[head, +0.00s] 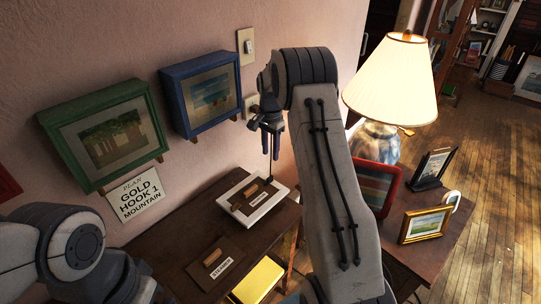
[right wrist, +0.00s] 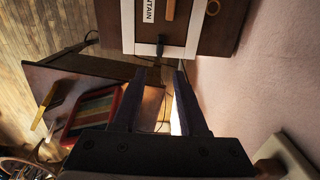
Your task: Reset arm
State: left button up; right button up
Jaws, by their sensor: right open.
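My right gripper (head: 271,152) hangs with its fingers pointing down in front of the wall, above the dark wooden table. In the right wrist view its two fingers (right wrist: 164,78) are apart, with nothing held between them. My left arm (head: 55,250) comes in at the lower left; its fingers are not visible. A white-bordered dark panel (head: 268,207) with a label and wooden handle lies below the right gripper. In the right wrist view its label (right wrist: 149,10) ends in "NTAIN". A second handle and a label (head: 221,268) are nearer on the table.
At right, a lit lamp (head: 392,80), a red frame (head: 395,185) and a gold frame (head: 402,238) stand on a side table.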

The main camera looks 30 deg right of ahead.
dwell(0.4)
jog(key=s+a+r+n, duration=0.3)
jog(key=s+a, duration=0.1)
jog(key=a, duration=0.4)
jog(key=s+a+r+n, duration=0.3)
jog(key=s+a+n, duration=0.1)
jog(key=a, duration=0.5)
jog(key=s+a+r+n, duration=0.3)
jog(key=s+a, duration=0.1)
jog(key=a, duration=0.4)
jog(key=s+a+n, duration=0.2)
jog(key=s+n, duration=0.2)
jog(key=s, duration=0.4)
jog(key=s+a+n, duration=0.2)
jog(key=s+n, duration=0.1)
jog(key=s, duration=0.4)
jog(key=s+a+n+y, duration=0.1)
jog(key=s+n, duration=0.3)
jog(key=s, duration=0.4)
jog(key=shift+s+a+n, duration=0.3)
jog(key=shift+a, duration=0.3)
